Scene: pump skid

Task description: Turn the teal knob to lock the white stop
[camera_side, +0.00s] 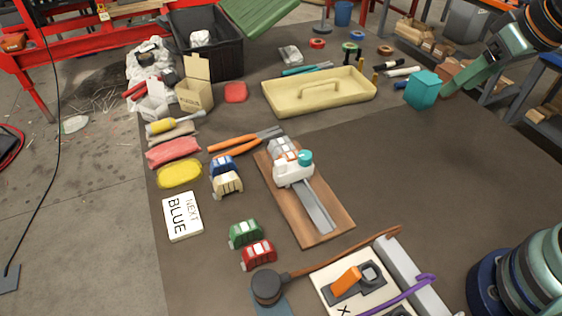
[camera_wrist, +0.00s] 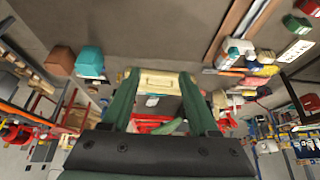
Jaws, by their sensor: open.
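The white stop (camera_side: 291,174) sits on a grey metal rail (camera_side: 316,206) fixed to a wooden board (camera_side: 283,205). The teal knob (camera_side: 305,157) is on the stop's top right. My gripper is at the upper right of the side view (camera_side: 452,88), well away from the stop. In the wrist view its two green fingers (camera_wrist: 160,80) are spread apart with nothing held between them.
A teal box (camera_side: 422,91) stands close to my gripper. A cream tray (camera_side: 318,93) lies behind the board. Toy cars, blue (camera_side: 222,166), cream (camera_side: 227,185), green (camera_side: 245,233) and red (camera_side: 258,255), stand left of it. A mallet (camera_side: 268,287) lies in front. The mat right of the board is clear.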

